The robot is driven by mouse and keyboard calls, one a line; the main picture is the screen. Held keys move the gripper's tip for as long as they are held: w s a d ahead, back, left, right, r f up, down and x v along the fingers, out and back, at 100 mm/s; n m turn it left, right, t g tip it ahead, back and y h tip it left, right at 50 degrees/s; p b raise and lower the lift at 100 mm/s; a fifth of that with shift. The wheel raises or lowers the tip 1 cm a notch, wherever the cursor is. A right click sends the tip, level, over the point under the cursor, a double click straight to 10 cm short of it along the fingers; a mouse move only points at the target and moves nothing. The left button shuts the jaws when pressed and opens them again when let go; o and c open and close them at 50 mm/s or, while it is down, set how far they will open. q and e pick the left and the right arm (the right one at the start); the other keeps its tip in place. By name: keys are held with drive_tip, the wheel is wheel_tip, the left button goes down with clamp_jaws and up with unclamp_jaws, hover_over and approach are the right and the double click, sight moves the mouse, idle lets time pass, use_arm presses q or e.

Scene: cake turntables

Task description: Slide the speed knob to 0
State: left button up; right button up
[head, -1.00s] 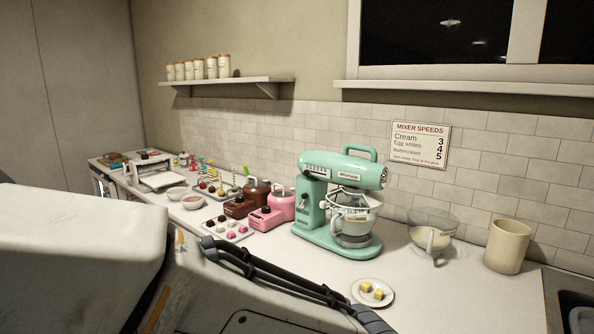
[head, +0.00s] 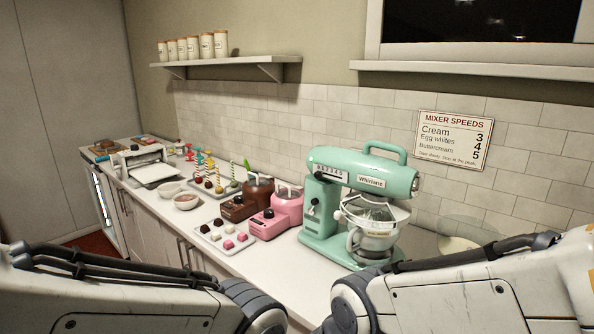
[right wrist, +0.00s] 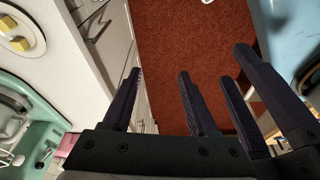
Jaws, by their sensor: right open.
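The mint-green mixer (head: 362,176) stands on the counter right of centre in the head view. A speed scale (head: 329,171) with small marks runs along the side of its head; the knob's exact setting is too small to read. A dark-tipped lever (head: 314,206) sits on its column. Part of the mixer also shows at the left edge of the right wrist view (right wrist: 38,128). My right gripper (right wrist: 195,75) is open and empty, its dark fingers over the red floor, away from the mixer. My left gripper is out of view; only my arm links show in the head view.
A mixer speeds sign (head: 452,138) hangs on the tiled wall. A pink machine (head: 277,213) and a brown one (head: 248,198) stand left of the mixer. A plate with yellow cubes (right wrist: 37,42) lies on the counter. Clear counter lies in front of the mixer.

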drive_tip(key=w+a+r+n+t+y+p, duration=0.1)
drive_tip(key=w+a+r+n+t, duration=0.1)
drive_tip(key=w, duration=0.5)
drive_tip(key=w+a+r+n+t+y+p, duration=0.1)
drive_tip(key=w+a+r+t, duration=0.15)
drive_tip(key=w, duration=0.55)
drive_tip(key=n+t+h+p, duration=0.1)
drive_tip(key=n+t+p, duration=0.6)
drive_tip(key=t, duration=0.4)
approach(318, 176)
drive_tip(key=b, duration=0.1)
drive_tip(key=shift+n, duration=0.4)
drive_tip(key=w+p, duration=0.1)
drive_tip(key=w, duration=0.2)
drive_tip(key=w+a+p, duration=0.1)
drive_tip(key=w, duration=0.2)
drive_tip(key=w+p, duration=0.1)
drive_tip(key=w, duration=0.2)
drive_tip(key=shift+w+a+f+p, duration=0.15)
drive_tip(key=shift+w+a+p, duration=0.15)
drive_tip(key=shift+a, duration=0.05)
drive_tip(key=shift+w+a+f, duration=0.1)
drive_tip(key=shift+w, duration=0.5)
clamp_jaws()
